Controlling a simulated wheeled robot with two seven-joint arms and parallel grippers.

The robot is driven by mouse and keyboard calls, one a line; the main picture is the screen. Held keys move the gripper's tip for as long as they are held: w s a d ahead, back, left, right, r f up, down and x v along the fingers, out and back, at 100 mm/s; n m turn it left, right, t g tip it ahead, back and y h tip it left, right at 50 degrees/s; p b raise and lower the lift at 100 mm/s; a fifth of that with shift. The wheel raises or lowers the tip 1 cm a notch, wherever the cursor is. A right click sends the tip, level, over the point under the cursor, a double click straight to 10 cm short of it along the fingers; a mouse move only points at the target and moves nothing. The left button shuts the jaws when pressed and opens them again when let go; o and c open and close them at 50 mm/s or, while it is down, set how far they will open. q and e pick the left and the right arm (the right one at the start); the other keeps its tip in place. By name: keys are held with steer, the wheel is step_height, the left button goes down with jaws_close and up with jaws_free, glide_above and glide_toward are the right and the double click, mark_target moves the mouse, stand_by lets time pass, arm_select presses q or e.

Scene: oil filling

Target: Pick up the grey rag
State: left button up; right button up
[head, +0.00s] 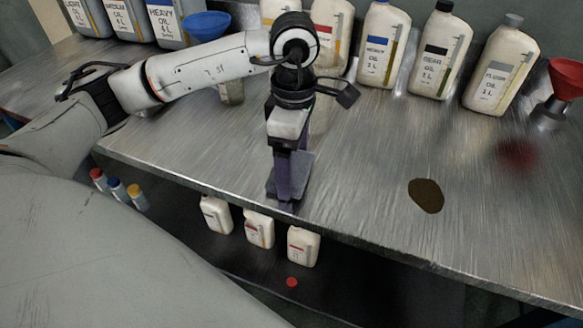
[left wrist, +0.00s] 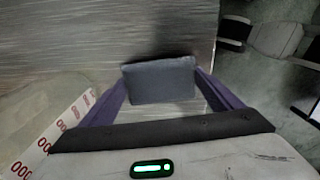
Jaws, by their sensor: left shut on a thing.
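The grey rag (left wrist: 160,80) is a flat, dark grey rectangle in the left wrist view, between the two purple fingers. In the head view the rag (head: 301,170) shows beside the fingers at the front edge of the metal table. My left gripper (head: 287,203) points down there and is shut on the rag. Its fingers also show in the left wrist view (left wrist: 163,88). The fingers hide part of the rag in the head view. I cannot tell whether the rag still touches the table. My right gripper is not in view.
Several oil bottles (head: 380,45) stand along the back of the metal table (head: 345,190). A blue funnel (head: 206,25) is at the back left and a red funnel (head: 566,78) at the far right. A brown spot (head: 426,195) lies on the bare right part. Small bottles (head: 259,228) stand on the shelf below.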

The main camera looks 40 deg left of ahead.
mark_target(293, 168)
arm_select(q)
step_height(293, 168, up, 10)
steer(key=shift+p, duration=0.35)
